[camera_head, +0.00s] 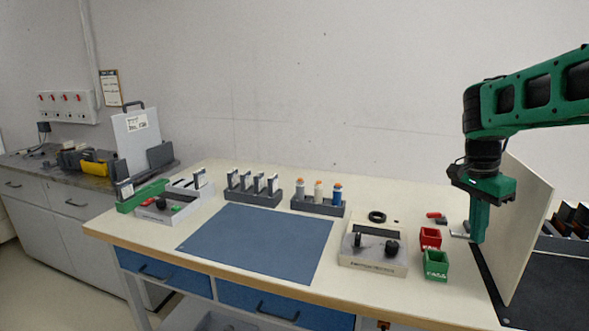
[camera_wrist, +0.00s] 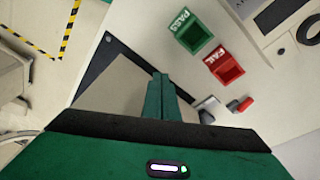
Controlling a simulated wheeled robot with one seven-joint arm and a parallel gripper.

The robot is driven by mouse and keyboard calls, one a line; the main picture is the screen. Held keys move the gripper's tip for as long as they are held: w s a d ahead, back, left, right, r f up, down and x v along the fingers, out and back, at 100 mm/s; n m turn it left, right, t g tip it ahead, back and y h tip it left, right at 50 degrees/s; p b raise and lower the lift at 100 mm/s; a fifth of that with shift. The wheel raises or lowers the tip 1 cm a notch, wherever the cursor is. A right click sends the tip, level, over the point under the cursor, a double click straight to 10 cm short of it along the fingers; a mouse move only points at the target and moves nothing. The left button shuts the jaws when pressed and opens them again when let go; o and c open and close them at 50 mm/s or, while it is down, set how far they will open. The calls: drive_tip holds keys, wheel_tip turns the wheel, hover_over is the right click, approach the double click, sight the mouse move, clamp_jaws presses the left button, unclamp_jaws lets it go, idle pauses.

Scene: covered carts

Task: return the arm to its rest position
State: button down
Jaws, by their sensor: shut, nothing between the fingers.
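My green arm reaches in from the upper right in the head view, with my gripper (camera_head: 474,238) pointing down above the right end of the table (camera_head: 420,295). In the wrist view the two green fingers of my gripper (camera_wrist: 160,78) are together, shut and empty. A red bin (camera_head: 430,238) and a green bin (camera_head: 436,265) stand to the left of my gripper on the table. The wrist view shows the green PASS bin (camera_wrist: 193,33) and the red FAIL bin (camera_wrist: 225,67) beyond the fingers.
An upright cream panel (camera_head: 520,230) stands close to the right of my gripper. A grey device (camera_head: 374,255) with black knobs, a blue mat (camera_head: 258,243), and racks (camera_head: 318,206) lie further left. A small red-handled item (camera_head: 436,215) lies behind the bins.

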drive_tip(key=s+a+f+n+t, duration=0.1)
drive_tip(key=s+a+n, duration=0.2)
drive_tip(key=a+n, duration=0.1)
drive_tip(key=s+a+f+n+t+y, duration=0.1)
drive_tip(key=s+a+f+n+t, duration=0.1)
drive_tip(key=s+a+n, duration=0.2)
drive_tip(key=s+a+f+n+t+y, duration=0.1)
drive_tip(key=s+a+f+n, duration=0.1)
drive_tip(key=s+a+n, duration=0.2)
drive_tip(key=shift+s+a+n+t, duration=0.1)
drive_tip(key=shift+a+n+t, duration=0.1)
drive_tip(key=shift+n, duration=0.6)
drive_tip(key=shift+a+n+t, duration=0.15)
drive_tip(key=shift+n+t, duration=0.05)
drive_tip(key=shift+n, duration=0.6)
drive_tip(key=s+d+f+m+g, duration=0.1)
drive_tip(key=s+d+m+g, duration=0.1)
drive_tip(key=s+d, duration=0.3)
drive_tip(key=s+d+f+m+g, duration=0.1)
drive_tip(key=s+d+m, duration=0.3)
drive_tip(key=s, duration=0.8)
drive_tip(key=shift+d+g, duration=0.7)
drive_tip(key=shift+d, duration=0.4)
drive_tip(key=shift+w+f, duration=0.2)
drive_tip(key=shift+w, duration=0.45)
